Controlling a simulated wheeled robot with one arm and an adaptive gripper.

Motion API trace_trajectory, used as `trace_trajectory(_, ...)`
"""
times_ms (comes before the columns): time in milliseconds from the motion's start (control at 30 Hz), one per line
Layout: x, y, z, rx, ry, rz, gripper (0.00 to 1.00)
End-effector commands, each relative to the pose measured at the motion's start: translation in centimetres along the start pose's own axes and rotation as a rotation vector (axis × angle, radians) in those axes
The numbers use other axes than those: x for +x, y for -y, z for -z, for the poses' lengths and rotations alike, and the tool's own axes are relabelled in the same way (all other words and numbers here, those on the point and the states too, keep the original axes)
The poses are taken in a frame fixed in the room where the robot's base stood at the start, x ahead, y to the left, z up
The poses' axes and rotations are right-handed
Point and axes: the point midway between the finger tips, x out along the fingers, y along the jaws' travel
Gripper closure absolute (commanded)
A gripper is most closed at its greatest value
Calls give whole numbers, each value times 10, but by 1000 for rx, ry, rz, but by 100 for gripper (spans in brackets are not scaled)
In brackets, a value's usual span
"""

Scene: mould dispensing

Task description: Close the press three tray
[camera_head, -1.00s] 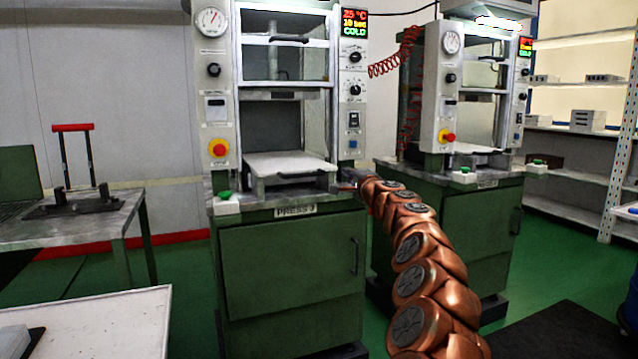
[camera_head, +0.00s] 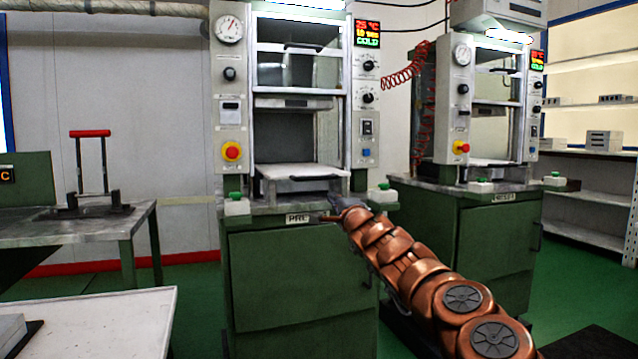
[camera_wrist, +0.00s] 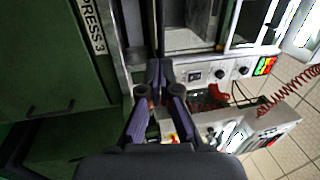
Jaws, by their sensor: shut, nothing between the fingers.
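My gripper (camera_head: 334,203) is at the front edge of the press bench, below and right of the tray's front corner. In the wrist view, the two dark fingers (camera_wrist: 165,68) are together and empty, beside the press front. The label PRESS 3 (camera_wrist: 93,27) shows there at upper left. Whether the fingers touch the tray is unclear.
A second press (camera_head: 470,130) stands to the right. Green buttons (camera_head: 236,197) sit on the bench corners. A table with a red-handled tool (camera_head: 90,175) is at left, and a white table (camera_head: 95,320) is at lower left. Green floor is open between them.

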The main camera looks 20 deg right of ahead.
Motion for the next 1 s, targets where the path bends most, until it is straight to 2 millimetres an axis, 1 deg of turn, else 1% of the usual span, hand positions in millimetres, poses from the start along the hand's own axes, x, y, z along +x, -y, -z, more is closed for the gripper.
trace_trajectory(300,15,6,2,-2,-2,1,100)
trace_trajectory(1000,51,5,2,-4,-2,-1,100)
